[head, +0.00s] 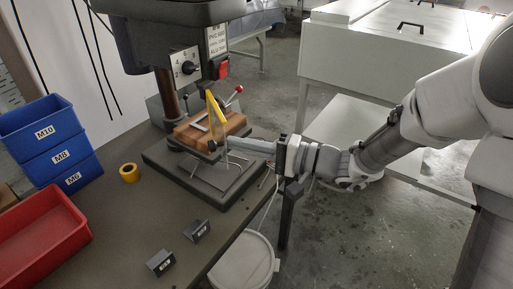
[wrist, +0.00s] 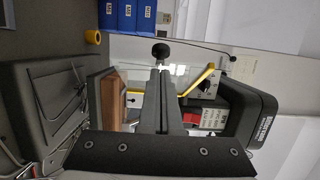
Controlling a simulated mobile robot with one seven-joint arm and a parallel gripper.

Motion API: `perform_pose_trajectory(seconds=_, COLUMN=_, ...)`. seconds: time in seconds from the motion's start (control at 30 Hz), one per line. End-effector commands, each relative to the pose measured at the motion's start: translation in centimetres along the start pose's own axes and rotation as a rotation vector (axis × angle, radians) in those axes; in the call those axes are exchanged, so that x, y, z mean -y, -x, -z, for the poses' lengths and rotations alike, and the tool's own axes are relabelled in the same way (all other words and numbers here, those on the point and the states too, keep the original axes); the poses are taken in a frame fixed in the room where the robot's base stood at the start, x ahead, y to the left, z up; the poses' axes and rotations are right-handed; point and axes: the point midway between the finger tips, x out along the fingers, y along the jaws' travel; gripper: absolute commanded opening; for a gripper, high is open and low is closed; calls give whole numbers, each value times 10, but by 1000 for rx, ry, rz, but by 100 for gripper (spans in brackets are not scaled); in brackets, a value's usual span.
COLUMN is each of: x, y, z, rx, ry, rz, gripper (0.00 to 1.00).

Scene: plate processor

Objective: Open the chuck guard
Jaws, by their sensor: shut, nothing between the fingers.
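The chuck guard (head: 214,108) is a clear panel with yellow edging, below the drill press head. In the wrist view its yellow edge (wrist: 197,80) slants to the right of my fingers, and the clear panel lies behind them. A round black knob (wrist: 161,50) is just beyond my fingertips in that view; I cannot tell whether they touch it. My gripper (head: 222,143) reaches in from the right, low beside the guard and in front of the wooden block. It also shows in the wrist view (wrist: 160,74), with its fingers together and empty.
The drill press head (head: 180,14) overhangs the work area. A red-tipped lever (head: 238,90) is behind the guard. Blue bins (head: 50,145), a red bin (head: 40,228) and yellow tape (head: 129,173) stand left.

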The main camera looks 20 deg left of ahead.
Motion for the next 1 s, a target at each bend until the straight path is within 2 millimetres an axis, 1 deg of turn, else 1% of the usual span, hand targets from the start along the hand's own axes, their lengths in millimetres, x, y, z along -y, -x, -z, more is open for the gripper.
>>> perform_pose_trajectory(seconds=0.03, x=-6, y=-5, z=-6, rx=4, ry=3, rz=0, gripper=0)
perform_pose_trajectory(seconds=0.3, x=-5, y=-30, z=-30, rx=7, ry=3, rz=1, gripper=0)
perform_pose_trajectory(seconds=0.5, x=-4, y=-47, z=-41, rx=7, ry=2, rz=2, gripper=0)
perform_pose_trajectory(seconds=0.73, x=-2, y=-60, z=-46, rx=6, ry=1, rz=2, gripper=0)
perform_pose_trajectory(seconds=1.0, x=0, y=-66, z=-48, rx=5, ry=-1, rz=1, gripper=0)
